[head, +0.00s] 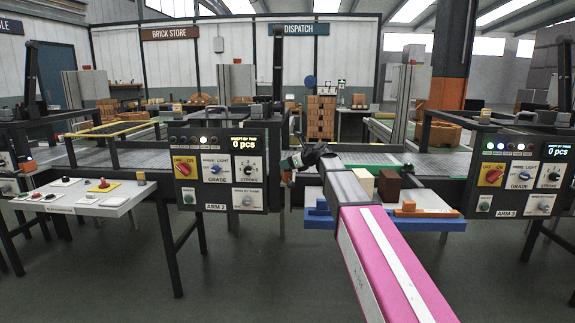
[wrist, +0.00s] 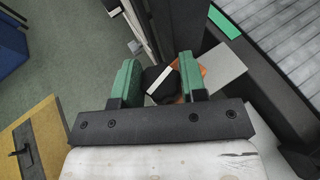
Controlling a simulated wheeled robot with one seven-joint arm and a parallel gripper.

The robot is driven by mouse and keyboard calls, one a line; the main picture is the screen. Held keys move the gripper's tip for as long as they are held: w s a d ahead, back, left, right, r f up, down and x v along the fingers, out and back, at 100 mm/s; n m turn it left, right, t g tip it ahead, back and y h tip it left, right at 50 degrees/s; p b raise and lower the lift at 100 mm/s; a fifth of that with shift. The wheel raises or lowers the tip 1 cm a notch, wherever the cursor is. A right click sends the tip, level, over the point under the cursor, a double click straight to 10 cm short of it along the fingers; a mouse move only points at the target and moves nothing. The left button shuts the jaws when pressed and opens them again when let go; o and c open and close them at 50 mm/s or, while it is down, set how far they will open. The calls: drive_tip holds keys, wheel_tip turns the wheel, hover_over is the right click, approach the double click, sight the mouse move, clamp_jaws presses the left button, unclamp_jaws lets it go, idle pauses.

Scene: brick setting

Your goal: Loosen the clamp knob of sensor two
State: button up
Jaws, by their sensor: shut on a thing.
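A black knob with a white bar across its face (wrist: 160,82) sits between the green fingers of my gripper (wrist: 158,84) in the wrist view. The gripper is shut on this knob. Part of an orange piece (wrist: 201,70) shows behind the knob. In the head view my gripper (head: 291,163) is beside the right edge of the ARM 2 control panel (head: 217,168), at a dark upright. There the knob is hidden by the gripper and too small to make out. No label for sensor two is readable.
An ARM 3 panel (head: 519,174) stands at the right. A white side table (head: 97,205) stands at the left. The floor in front is clear.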

drive_tip(key=n+g, duration=0.1)
drive_tip(key=g, duration=0.1)
drive_tip(key=n+g+y, duration=0.1)
drive_tip(key=n+g, duration=0.3)
drive_tip(key=shift+w+y, duration=0.25)
drive_tip(key=shift+y, duration=0.05)
drive_tip(key=shift+s+n+g+h, duration=0.1)
drive_tip(key=shift+n+g+h, duration=0.15)
drive_tip(key=shift+n+g, duration=1.15)
drive_tip(key=shift+s+n+g+h, duration=0.1)
drive_tip(key=shift+n+g+h, duration=0.15)
drive_tip(key=shift+n+g, duration=1.15)
drive_tip(key=shift+s+g, duration=0.1)
drive_tip(key=shift+g, duration=0.2)
drive_tip(key=o, duration=0.9)
